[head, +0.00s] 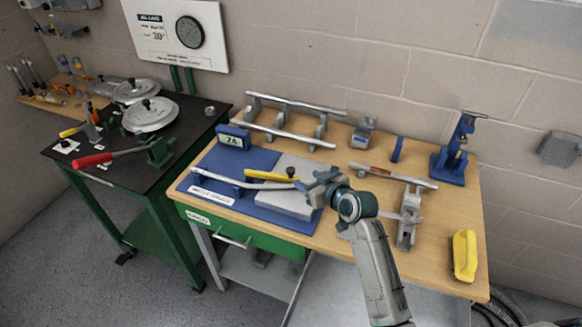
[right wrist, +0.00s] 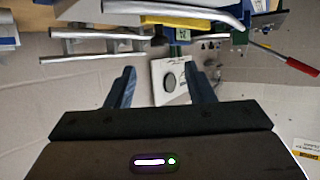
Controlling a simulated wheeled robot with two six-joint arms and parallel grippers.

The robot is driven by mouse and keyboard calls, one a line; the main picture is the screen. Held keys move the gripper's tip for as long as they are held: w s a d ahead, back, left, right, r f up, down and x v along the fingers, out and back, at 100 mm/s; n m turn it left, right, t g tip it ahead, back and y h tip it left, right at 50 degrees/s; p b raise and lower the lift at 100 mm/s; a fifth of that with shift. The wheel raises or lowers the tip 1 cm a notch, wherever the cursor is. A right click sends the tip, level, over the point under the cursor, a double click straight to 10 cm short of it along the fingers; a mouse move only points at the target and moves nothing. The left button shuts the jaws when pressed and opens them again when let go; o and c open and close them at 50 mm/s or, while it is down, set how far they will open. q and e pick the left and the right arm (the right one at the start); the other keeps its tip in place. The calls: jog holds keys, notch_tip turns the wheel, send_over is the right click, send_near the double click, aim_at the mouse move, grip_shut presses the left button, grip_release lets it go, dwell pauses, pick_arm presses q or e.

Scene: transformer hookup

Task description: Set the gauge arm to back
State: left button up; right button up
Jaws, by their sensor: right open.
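On the blue mat (head: 246,160) sits a grey plate (head: 308,168). A yellow bar (head: 268,176), which looks like the gauge arm, lies across it from left to right, with a black knob (head: 291,171) near its right end. A bent silver rod (head: 235,181) runs in front of the bar. My right gripper (head: 304,185) is over the plate, just right of the bar and rod ends; contact cannot be told. In the right wrist view, its jaws (right wrist: 159,82) are apart with nothing between them. The yellow bar (right wrist: 177,22) and rod (right wrist: 185,9) show beyond. My left gripper is out of view.
A small display block (head: 233,136) stands at the mat's back left. Silver rods on stands (head: 283,134) line the back. A blue press (head: 456,152), a grey clamp (head: 409,215) and a yellow brush (head: 464,255) are on the right.

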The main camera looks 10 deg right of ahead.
aim_at(292, 171)
jog(key=p+x, duration=0.2)
jog(key=x, duration=0.5)
jog(key=shift+w+a, duration=0.1)
jog(key=shift+w, duration=0.25)
jog(key=shift+w+a+f, duration=0.2)
jog(key=shift+w+f, duration=0.15)
jog(key=shift+w, duration=0.25)
jog(key=shift+w+a+f, duration=0.1)
grip_shut()
